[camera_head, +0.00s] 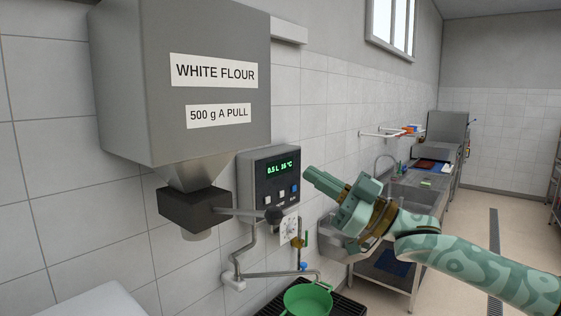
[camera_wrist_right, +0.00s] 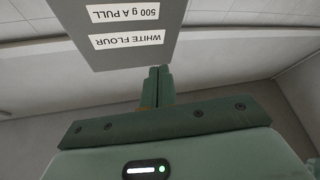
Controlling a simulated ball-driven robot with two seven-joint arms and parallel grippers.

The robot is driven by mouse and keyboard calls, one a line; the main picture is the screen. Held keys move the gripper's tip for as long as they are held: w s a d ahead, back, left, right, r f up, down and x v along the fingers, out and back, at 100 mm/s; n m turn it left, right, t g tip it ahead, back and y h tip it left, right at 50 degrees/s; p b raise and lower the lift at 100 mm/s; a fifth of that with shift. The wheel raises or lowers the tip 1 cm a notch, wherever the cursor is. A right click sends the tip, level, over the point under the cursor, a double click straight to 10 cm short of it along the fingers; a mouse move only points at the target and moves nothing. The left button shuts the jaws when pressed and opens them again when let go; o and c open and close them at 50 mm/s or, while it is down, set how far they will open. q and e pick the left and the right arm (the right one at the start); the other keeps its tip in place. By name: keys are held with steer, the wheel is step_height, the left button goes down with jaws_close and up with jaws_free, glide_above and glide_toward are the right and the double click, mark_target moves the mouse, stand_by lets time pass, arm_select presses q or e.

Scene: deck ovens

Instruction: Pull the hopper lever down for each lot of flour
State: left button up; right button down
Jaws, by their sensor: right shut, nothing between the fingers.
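The grey flour hopper (camera_head: 180,85) hangs on the tiled wall at the left of the head view, labelled "WHITE FLOUR" and "500 g A PULL". It also shows upside down in the wrist view (camera_wrist_right: 120,62). Its lever (camera_head: 245,212) sticks out to the right from the dark outlet block (camera_head: 190,208), roughly level, and ends in a black knob (camera_head: 273,215). My right gripper (camera_head: 309,176) is shut and empty, right of the knob and higher in the picture, apart from it. Its closed fingers show in the wrist view (camera_wrist_right: 159,74). My left gripper is out of view.
A control box (camera_head: 268,178) reading "0.5 L 16 °C" is on the wall behind the lever. Below are a bent pipe (camera_head: 238,262) and a green pot (camera_head: 307,299) on a dark grate. A steel sink (camera_head: 410,194) stands farther right. Open floor lies at the right.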

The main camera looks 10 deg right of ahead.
mark_target(280, 218)
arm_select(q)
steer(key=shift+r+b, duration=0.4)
arm_select(e)
step_height(280, 218, down, 6)
steer(key=w+m+h, duration=0.1)
steer(key=m+h, duration=0.1)
steer(key=h, duration=0.3)
steer(key=shift+w+d, duration=0.15)
steer(key=shift+w, duration=0.15)
steer(key=shift+s+r, duration=0.1)
